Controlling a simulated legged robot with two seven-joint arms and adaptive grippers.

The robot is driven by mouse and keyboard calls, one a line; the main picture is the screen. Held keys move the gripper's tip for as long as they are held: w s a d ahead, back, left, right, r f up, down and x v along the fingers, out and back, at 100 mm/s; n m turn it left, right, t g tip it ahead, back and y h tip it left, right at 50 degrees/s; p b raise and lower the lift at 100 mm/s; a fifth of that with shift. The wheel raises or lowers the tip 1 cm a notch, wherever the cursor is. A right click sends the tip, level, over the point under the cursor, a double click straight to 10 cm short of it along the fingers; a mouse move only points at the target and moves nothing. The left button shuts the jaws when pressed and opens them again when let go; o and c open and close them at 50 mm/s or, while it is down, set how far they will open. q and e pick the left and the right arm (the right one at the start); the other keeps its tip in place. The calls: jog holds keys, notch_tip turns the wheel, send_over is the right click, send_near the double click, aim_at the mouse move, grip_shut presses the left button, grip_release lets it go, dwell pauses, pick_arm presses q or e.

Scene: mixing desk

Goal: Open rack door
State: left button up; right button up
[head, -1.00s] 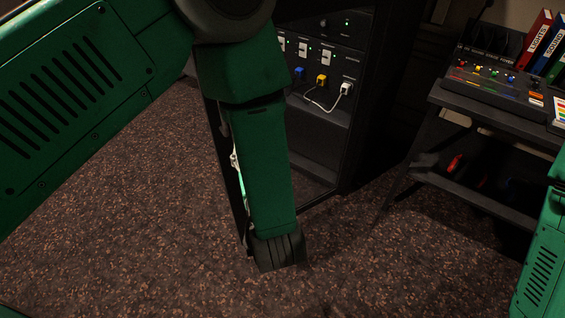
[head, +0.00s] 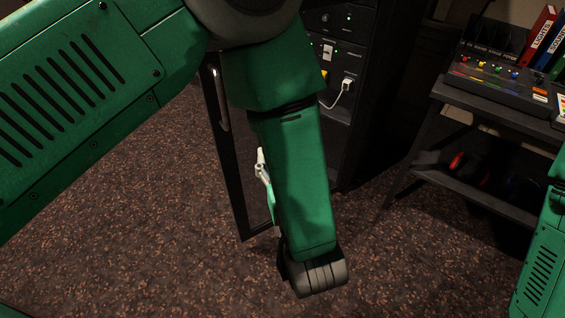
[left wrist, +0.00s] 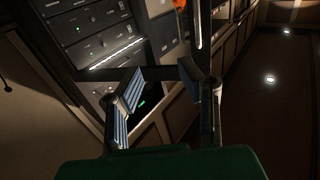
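The equipment rack (head: 348,60) stands behind my left arm in the head view. Its dark-framed door (head: 227,165) stands open at the rack's left, swung out toward me, with a long upright handle (head: 221,100) near its top. A dark upright edge with a bright strip, likely the door (left wrist: 203,50), is beside the right finger. My right gripper is out of view.
A desk (head: 490,115) with a mixing console (head: 495,75) and upright binders (head: 540,38) stands at the right. Its lower shelf (head: 465,180) holds dark and red items. The carpeted floor (head: 130,230) is clear at the left and front.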

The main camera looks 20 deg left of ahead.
pick_arm(q)
jog(key=shift+s+d+b, duration=0.15)
jog(key=shift+d+b, duration=0.25)
jog(key=shift+d, duration=0.1)
jog(key=shift+s+d+b, duration=0.15)
jog(key=shift+d+b, duration=0.25)
jog(key=shift+d, duration=0.1)
jog(key=shift+a+r, duration=0.1)
jog(key=shift+a, duration=0.05)
